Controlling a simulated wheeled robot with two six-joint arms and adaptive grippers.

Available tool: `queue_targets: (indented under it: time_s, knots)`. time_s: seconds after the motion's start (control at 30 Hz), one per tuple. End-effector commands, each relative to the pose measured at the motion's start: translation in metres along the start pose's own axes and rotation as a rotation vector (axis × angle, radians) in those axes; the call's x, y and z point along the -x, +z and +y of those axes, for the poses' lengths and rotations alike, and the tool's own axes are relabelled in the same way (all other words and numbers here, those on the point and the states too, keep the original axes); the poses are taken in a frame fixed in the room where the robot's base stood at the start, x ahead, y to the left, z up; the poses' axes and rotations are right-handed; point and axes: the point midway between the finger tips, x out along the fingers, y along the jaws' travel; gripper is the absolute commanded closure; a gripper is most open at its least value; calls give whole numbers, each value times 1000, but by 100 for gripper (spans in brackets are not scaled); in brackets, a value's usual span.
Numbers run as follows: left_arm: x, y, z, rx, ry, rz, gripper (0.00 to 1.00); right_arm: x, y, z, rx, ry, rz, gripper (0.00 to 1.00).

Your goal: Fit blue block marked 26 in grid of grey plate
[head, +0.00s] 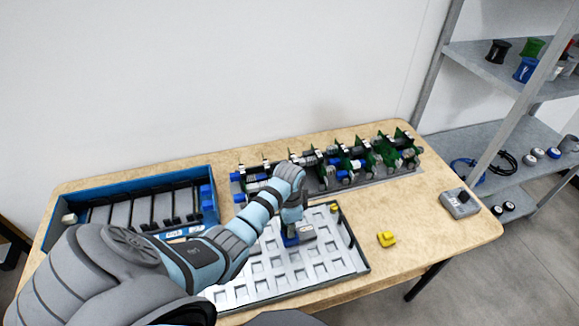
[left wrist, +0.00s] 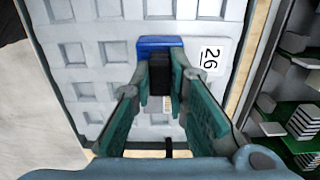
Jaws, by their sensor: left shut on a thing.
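My left gripper (head: 291,232) reaches over the grey plate (head: 345,258), a tray-like plate with a grid of square pockets. It is shut on the blue block (left wrist: 160,42), whose black middle part sits between the fingers in the left wrist view (left wrist: 160,75). The block also shows under the fingers in the head view (head: 290,241). A white label reading 26 (left wrist: 210,55) lies just right of the block. The block is at or just above the far part of the grid; I cannot tell whether it touches. The fingers hide the pockets beneath them. My right gripper is not in view.
A blue-rimmed tray (head: 130,183) stands at the left. A row of green boards and grey parts (head: 340,165) runs along the back. A yellow piece (head: 386,239) and a grey box (head: 460,204) lie at the right, with bare table around them. Metal shelves (head: 500,62) stand beyond.

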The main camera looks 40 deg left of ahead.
Motion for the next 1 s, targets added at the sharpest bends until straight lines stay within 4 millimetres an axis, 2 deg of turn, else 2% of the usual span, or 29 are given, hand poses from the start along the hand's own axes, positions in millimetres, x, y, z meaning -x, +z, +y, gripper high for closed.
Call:
queue_targets:
  time_s: [0.27, 0.3, 0.43, 1.0]
  knots:
    - [-1, 0, 0, 0, -1, 1, 100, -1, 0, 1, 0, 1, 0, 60]
    - [-1, 0, 0, 0, -1, 1, 81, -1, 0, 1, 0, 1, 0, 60]
    - [-1, 0, 0, 0, -1, 1, 62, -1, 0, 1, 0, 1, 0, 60]
    - [-1, 0, 0, 0, 0, 0, 60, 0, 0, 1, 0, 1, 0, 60]
